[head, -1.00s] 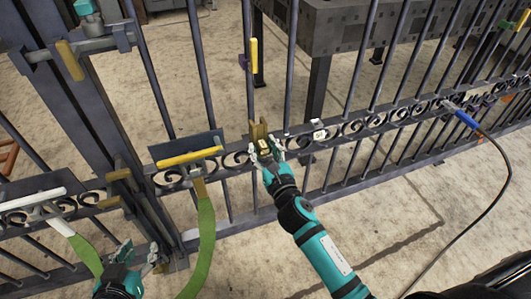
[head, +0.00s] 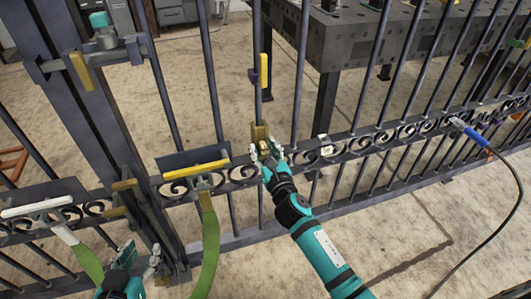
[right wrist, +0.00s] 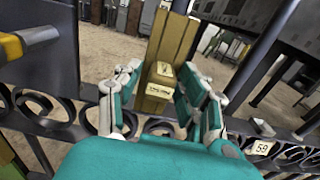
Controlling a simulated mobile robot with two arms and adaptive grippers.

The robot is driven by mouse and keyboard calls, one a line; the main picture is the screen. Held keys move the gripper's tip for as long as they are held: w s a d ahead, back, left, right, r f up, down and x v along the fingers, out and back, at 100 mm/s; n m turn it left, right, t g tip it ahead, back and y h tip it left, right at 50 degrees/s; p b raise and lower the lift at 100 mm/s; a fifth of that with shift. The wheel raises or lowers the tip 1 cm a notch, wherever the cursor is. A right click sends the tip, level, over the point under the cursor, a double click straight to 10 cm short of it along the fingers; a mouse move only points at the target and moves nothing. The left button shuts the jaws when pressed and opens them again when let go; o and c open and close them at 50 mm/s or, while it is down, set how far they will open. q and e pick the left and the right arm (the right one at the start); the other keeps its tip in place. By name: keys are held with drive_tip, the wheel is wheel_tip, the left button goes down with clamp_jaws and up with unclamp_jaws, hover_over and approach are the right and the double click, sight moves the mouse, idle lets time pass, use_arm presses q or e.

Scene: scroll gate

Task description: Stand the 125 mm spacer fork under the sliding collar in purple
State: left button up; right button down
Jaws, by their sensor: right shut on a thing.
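The spacer fork is a brass-coloured upright piece (head: 260,131); in the right wrist view (right wrist: 172,48) it carries a small label too blurred to read. My right gripper (head: 266,150) is shut on it, with a finger on each side in the right wrist view (right wrist: 160,92). The fork stands upright at a gate bar, just above the scrollwork rail; I cannot tell whether it rests on the rail. The purple collar (head: 254,77), with a yellow handle (head: 263,70), is on that bar above the fork, with a gap between. My left gripper (head: 139,257) is low at left, fingers apart, empty.
A yellow-handled latch (head: 196,165) with a green strap (head: 210,245) is left of the fork. A white-handled one (head: 37,205) is farther left. A small numbered tag (head: 327,148) is right of the fork. A blue-handled tool with a cable (head: 470,132) is at right.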

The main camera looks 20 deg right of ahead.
use_arm(q)
drive_tip(key=shift+r, duration=0.15)
use_arm(e)
drive_tip(key=shift+w+r, duration=0.2)
drive_tip(key=shift+r, duration=0.05)
use_arm(q)
drive_tip(key=shift+w+d+r, duration=0.1)
drive_tip(key=shift+r, duration=0.15)
idle(0.5)
use_arm(e)
drive_tip(key=c, duration=1)
unclamp_jaws()
drive_tip(key=shift+f, duration=0.1)
drive_tip(key=o, duration=0.3)
drive_tip(key=shift+w+f, duration=0.1)
drive_tip(key=shift+f, duration=0.2)
drive_tip(key=shift+s, duration=0.5)
use_arm(q)
drive_tip(key=shift+w, duration=0.1)
use_arm(e)
drive_tip(key=s, duration=1.1)
drive_tip(key=shift+s+d, duration=0.1)
drive_tip(key=shift+d, duration=0.05)
